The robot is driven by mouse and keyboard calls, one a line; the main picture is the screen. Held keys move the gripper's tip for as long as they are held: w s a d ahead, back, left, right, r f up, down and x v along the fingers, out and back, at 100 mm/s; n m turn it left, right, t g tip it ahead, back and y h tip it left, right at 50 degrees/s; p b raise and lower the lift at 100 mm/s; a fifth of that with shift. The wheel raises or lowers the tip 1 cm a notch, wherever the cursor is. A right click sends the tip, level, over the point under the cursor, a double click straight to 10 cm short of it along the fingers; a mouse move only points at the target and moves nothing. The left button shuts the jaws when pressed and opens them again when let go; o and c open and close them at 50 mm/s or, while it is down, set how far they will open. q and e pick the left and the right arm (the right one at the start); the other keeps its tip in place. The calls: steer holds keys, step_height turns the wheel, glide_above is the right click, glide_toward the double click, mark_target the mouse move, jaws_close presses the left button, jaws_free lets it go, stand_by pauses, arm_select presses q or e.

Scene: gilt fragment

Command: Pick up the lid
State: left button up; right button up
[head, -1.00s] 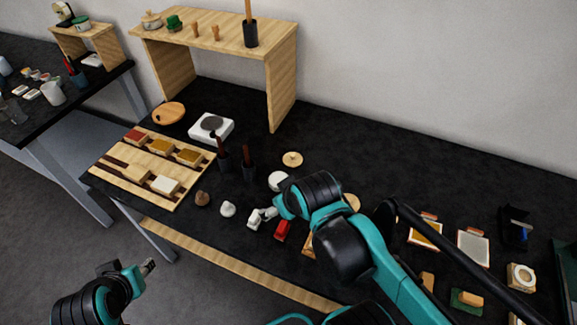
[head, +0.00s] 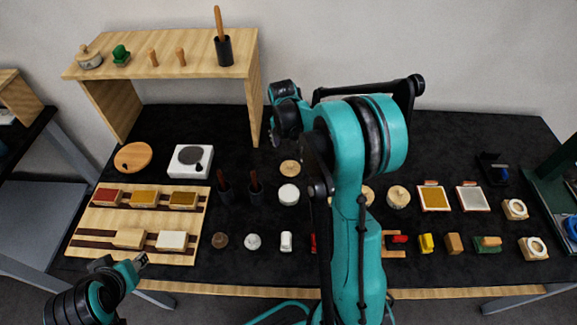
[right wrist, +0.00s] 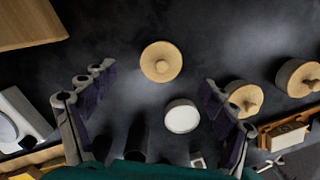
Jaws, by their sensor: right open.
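A round pale wooden lid with a small knob (head: 290,168) lies on the black worktop, behind a round white pot (head: 289,194). In the right wrist view the lid (right wrist: 161,62) lies ahead of the gap between my right gripper's fingers (right wrist: 155,95), and the white pot (right wrist: 181,116) is nearer, between them. My right gripper is open, empty and above the worktop.
Wooden knobbed containers (head: 398,197) stand right of the lid. Two dark cups with handles (head: 256,190) stand to its left. A wooden shelf (head: 165,55) rises at the back left, its side panel near the lid. A white scale (head: 190,161) is farther left. Worktop behind the lid looks clear.

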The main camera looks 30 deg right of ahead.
mark_target(290, 163)
step_height(290, 163, down, 3)
steer(key=shift+s+d+r+b, duration=0.1)
steer(key=shift+d+b, duration=0.05)
steer(key=shift+b, duration=0.3)
step_height(290, 163, down, 5)
steer(key=shift+s+r+b, duration=0.1)
steer(key=shift+s+b, duration=0.05)
steer(key=shift+b, duration=0.7)
steer(key=shift+r, duration=0.1)
steer(key=shift+c, duration=0.4)
steer(key=c, duration=1)
